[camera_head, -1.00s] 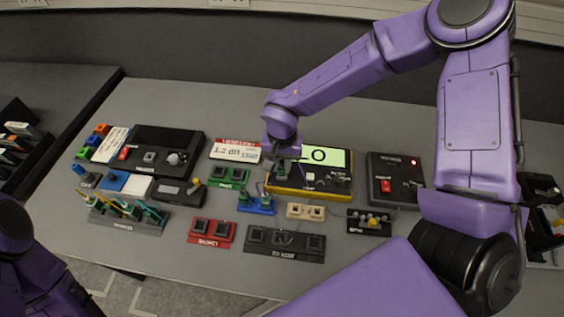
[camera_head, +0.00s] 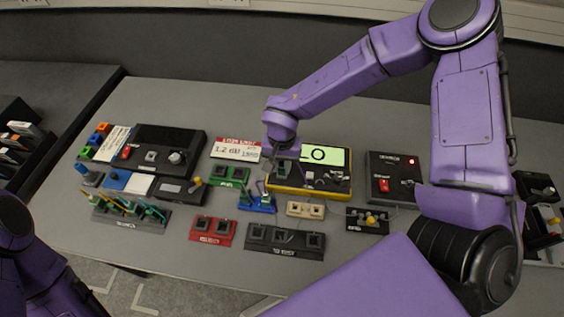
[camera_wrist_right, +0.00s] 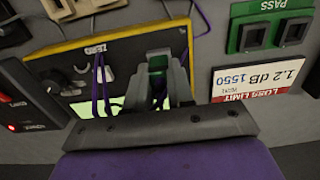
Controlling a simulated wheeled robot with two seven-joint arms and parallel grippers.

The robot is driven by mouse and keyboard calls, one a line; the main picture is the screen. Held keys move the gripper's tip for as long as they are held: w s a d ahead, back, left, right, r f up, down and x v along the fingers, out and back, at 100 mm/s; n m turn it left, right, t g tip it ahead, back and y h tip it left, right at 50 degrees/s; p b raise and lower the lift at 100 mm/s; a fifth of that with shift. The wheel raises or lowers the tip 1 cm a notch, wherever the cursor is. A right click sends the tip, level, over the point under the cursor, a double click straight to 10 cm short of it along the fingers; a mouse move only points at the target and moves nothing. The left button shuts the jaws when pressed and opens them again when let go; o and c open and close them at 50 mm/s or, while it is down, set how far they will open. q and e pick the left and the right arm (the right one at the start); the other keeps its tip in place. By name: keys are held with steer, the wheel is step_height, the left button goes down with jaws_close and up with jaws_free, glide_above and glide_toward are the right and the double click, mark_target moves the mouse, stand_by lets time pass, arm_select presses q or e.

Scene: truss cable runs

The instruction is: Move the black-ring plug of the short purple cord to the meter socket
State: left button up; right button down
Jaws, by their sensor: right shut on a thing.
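The yellow-edged meter (camera_head: 335,190) with a lit green display stands at the middle back of the table; it also shows in the right wrist view (camera_wrist_right: 60,50). My right gripper (camera_head: 277,172) is over the meter's left end. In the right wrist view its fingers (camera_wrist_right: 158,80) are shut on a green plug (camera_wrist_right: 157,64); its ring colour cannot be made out. Purple cord (camera_wrist_right: 188,50) shows beside the fingers, and a purple loop (camera_wrist_right: 100,88) hangs in front of the meter. The gripper hides part of the meter face, so the socket is unclear. My left arm shows at lower left; its gripper is not visible.
A black box (camera_head: 393,177) with a red switch is right of the meter.

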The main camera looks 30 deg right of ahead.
stand_by(0.4)
steer(key=shift+r+p, duration=0.1)
steer(key=shift+p, duration=0.4)
steer(key=c, duration=0.9)
jaws_free()
step_height(320, 180, up, 5)
steer(key=p, duration=0.6)
